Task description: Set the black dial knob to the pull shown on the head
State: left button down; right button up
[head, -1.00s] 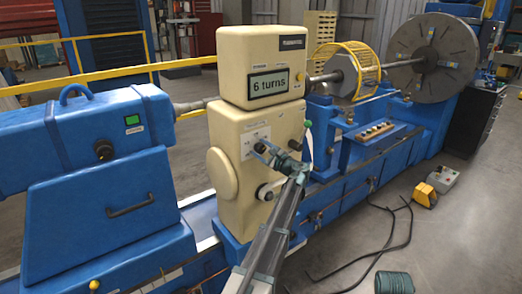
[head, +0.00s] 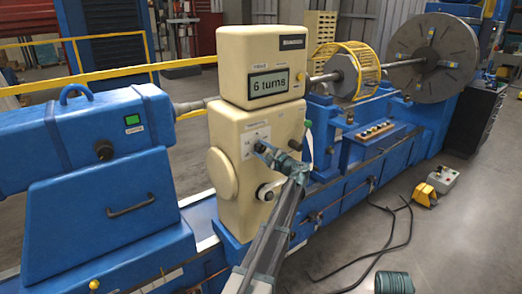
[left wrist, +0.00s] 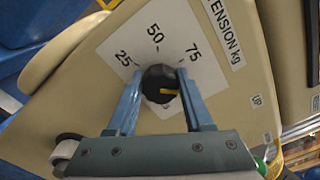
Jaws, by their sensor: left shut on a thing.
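The black dial knob (left wrist: 157,76) shows in the left wrist view, on a white scale plate (left wrist: 178,38) marked 25, 50 and 75 with "TENSION kg" beside it. Its yellow pointer points right and slightly down in that view, past the 75 side. My left gripper (left wrist: 160,80) is shut on the knob, one blue finger on each side. The display (head: 269,83) on the cream head (head: 232,135) reads "6 turns". My right gripper is not in view.
A white round knob or crank (head: 268,190) sits below the plate, and a green-knobbed lever (head: 308,132) stands at the right of the head. The blue lathe-like bed runs back right. A blue tailstock (head: 100,170) stands left. Black cable lies on the floor.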

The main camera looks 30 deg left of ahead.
pick_arm(q)
jog(key=n, duration=0.4)
jog(key=shift+f, duration=0.15)
jog(key=shift+n, duration=2.1)
jog(key=shift+s, duration=0.1)
jog(key=shift+c, duration=1.5)
grip_release()
jog(key=shift+d, duration=0.1)
jog(key=v, duration=1.3)
jog(key=shift+d, duration=0.35)
